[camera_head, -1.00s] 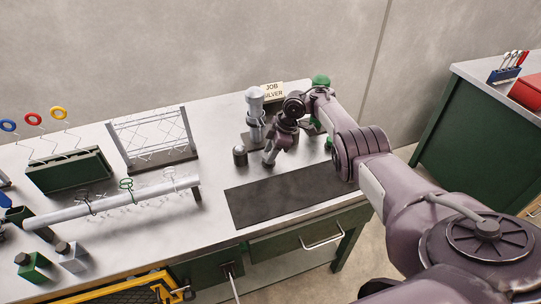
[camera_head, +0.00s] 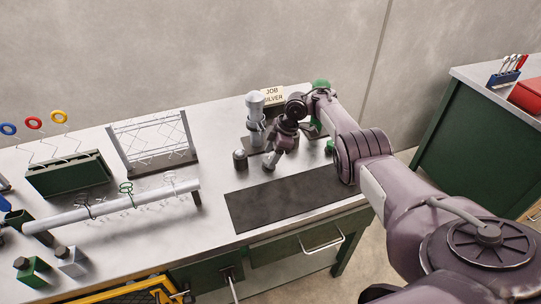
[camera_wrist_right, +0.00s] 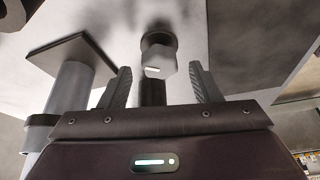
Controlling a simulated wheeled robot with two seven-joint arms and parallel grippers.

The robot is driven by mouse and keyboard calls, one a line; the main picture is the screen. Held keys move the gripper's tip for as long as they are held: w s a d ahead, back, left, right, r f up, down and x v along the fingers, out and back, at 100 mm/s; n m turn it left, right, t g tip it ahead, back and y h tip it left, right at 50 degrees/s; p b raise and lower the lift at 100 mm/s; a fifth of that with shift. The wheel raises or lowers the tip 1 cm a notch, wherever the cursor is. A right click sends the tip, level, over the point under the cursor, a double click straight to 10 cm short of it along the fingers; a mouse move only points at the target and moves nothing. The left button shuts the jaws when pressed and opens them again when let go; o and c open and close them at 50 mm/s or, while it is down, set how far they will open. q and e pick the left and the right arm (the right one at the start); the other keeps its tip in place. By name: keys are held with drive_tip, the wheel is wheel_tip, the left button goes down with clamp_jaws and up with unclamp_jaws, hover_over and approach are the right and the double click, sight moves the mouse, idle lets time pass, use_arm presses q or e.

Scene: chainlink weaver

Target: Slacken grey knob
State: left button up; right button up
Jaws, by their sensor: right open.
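A short dark grey knob-like cylinder (camera_head: 240,159) stands on the bench, just left of my right gripper (camera_head: 269,163). In the right wrist view a grey faceted knob (camera_wrist_right: 159,58) with a small white mark and a dark round collar shows between and beyond the open fingers of the gripper (camera_wrist_right: 158,87). The fingers appear apart from it, with nothing held. I cannot tell for certain that both views show the same knob. A silver upright cylinder (camera_head: 255,104) stands behind the gripper. My left gripper is not in view.
A "JOB SILVER" sign (camera_head: 272,95) and a green-topped fixture (camera_head: 321,85) stand at the back, close to my right arm. A dark mat (camera_head: 285,201) lies clear in front. A wire rack (camera_head: 153,142) and a long rod (camera_head: 110,206) with clips are left.

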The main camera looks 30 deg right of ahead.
drive_tip(key=p+v, duration=0.1)
drive_tip(key=v, duration=0.6)
drive_tip(key=shift+p, duration=0.4)
